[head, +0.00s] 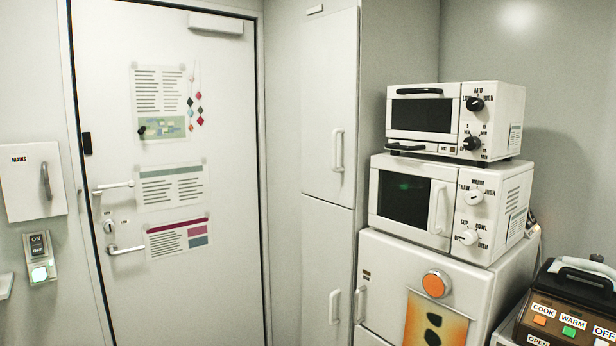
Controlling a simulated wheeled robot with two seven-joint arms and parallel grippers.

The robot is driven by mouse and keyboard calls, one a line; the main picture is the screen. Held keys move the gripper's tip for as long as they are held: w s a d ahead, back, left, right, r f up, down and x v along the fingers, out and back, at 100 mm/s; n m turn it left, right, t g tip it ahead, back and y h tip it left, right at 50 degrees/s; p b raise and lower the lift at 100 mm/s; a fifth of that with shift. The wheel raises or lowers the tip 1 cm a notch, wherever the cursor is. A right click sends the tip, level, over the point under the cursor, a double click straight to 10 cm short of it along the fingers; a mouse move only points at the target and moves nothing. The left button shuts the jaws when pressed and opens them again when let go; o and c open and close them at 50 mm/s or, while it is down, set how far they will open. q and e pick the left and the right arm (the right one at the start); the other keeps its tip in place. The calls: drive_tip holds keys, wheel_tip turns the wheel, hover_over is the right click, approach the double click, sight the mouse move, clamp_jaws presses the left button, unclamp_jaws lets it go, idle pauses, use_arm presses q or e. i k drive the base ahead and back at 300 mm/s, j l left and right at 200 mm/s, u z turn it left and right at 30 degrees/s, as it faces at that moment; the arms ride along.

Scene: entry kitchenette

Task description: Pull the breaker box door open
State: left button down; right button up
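The breaker box (32,181) is a white box labelled MAINS on the wall at the far left of the head view. Its door looks shut and carries a dark grey vertical handle (46,181) near its right edge. Neither of my grippers shows in the head view, so I cannot see where they are relative to the box.
An ON/OFF switch (39,257) is below the box. A white entry door (170,200) with lever handles stands to its right. Further right are a tall cabinet (328,110), a toaster oven (455,120), a microwave (450,205), a fridge (395,275) and a rice cooker (570,305).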

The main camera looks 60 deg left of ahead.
sight(32, 179)
drive_tip(key=u, duration=3.5)
